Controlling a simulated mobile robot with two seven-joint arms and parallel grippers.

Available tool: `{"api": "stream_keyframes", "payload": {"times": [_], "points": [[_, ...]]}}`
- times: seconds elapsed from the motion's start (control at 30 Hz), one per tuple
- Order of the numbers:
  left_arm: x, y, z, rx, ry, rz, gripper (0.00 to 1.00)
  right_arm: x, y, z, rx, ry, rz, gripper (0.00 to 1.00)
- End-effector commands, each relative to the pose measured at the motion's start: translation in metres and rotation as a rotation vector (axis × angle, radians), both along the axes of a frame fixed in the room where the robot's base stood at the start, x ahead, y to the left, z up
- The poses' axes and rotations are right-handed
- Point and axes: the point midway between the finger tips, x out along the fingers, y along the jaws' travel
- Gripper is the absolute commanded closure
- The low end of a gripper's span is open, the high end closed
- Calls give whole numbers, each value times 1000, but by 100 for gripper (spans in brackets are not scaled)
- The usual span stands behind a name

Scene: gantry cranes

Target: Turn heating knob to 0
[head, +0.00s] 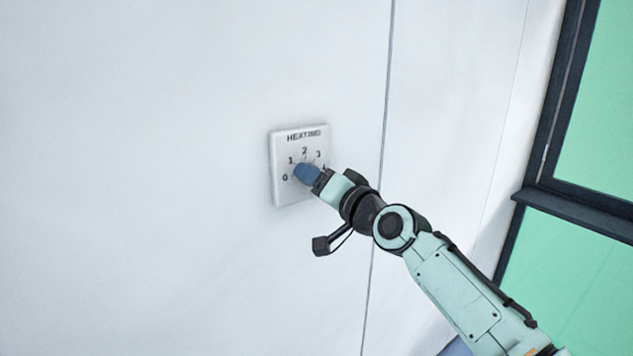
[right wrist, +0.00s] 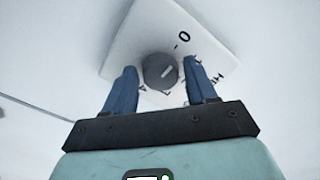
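The heating control is a white square plate (head: 283,146) on the wall, printed HEATING with numbers around its middle. In the right wrist view the plate (right wrist: 150,25) fills the top, with the 0 above the dark grey round knob (right wrist: 160,71). The knob's light line slants up to the right; the number it points at is unclear. My right gripper (head: 304,173) is at the plate, its blue fingers hiding the knob in the head view. In the right wrist view the gripper (right wrist: 161,78) is open, one finger either side of the knob, with visible gaps. My left gripper is out of view.
The plate is on a plain white wall (head: 150,150), clear around it. A thin vertical seam (head: 381,150) runs right of the plate. A dark-framed window (head: 545,190) with green panes is at the far right.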

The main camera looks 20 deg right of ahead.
Motion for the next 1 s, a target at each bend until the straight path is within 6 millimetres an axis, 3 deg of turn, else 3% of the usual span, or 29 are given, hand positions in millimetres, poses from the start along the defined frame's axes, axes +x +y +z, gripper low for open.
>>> {"api": "stream_keyframes", "payload": {"times": [0.33,0.47,0.8,1.0], "points": [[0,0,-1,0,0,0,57,-1,-1,0,2,0,-1,29],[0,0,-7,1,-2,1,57,-11,-5,-1,2,0,-2,29],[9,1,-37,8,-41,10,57,-79,-29,-3,1,-2,-3,29],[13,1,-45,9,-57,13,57,-112,-41,-2,1,0,-1,29]]}}
